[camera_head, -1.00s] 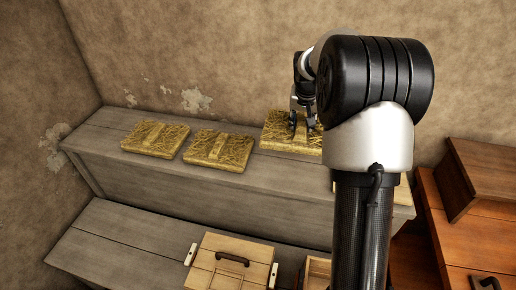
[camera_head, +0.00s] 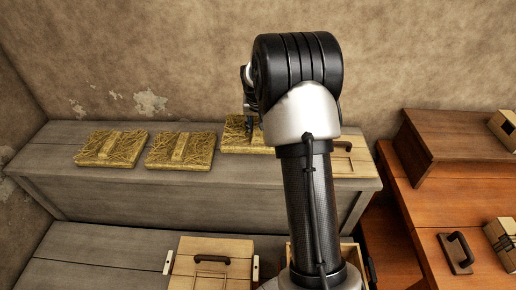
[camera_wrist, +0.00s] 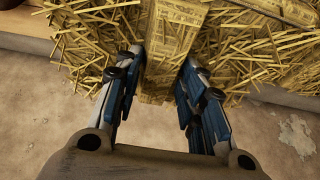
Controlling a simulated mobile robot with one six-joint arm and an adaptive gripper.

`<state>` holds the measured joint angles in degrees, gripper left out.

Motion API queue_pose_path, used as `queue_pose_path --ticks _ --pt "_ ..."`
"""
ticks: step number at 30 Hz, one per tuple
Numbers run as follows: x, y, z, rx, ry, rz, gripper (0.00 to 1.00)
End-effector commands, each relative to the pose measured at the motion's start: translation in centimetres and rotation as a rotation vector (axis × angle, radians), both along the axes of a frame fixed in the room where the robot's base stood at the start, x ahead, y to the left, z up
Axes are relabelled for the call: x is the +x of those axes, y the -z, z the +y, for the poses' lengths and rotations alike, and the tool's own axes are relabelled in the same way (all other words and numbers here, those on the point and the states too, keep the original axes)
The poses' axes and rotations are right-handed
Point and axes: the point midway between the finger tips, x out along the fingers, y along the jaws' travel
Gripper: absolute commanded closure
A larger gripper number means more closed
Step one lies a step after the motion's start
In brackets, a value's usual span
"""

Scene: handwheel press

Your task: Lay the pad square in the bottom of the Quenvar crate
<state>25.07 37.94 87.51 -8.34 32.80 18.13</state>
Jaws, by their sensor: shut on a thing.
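A straw pad (camera_head: 233,141) with a raised strip across its top is at the right of a row of three on the grey bench. My gripper (camera_head: 252,131) is at this pad, partly hidden behind my arm. In the wrist view my gripper's fingers (camera_wrist: 160,64) are on either side of the raised strip (camera_wrist: 172,38), shut on the pad. I cannot tell whether the pad is clear of the bench. Two more pads, a left one (camera_head: 110,148) and a middle one (camera_head: 180,150), lie flat. No crate name is readable. Pale wooden edges show behind my arm.
A pale wooden panel with a dark handle (camera_head: 211,274) is on the lower grey bench. A pale wooden piece (camera_head: 352,160) lies on the right end of the upper bench (camera_head: 50,160). Red-brown furniture (camera_head: 420,200) with a dark handle (camera_head: 457,252) stands at right.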

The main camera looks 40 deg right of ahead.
Motion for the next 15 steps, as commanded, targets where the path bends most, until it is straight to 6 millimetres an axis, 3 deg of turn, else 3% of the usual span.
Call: queue_pose_path --ticks 1,6,15 --pt "0.0 1.8 0.0 0.000 -0.001 0.002 0.94" --pt "0.0 5.0 0.0 0.000 -0.001 0.000 0.94" --pt "0.0 7.5 0.0 0.000 -0.001 0.000 0.94"
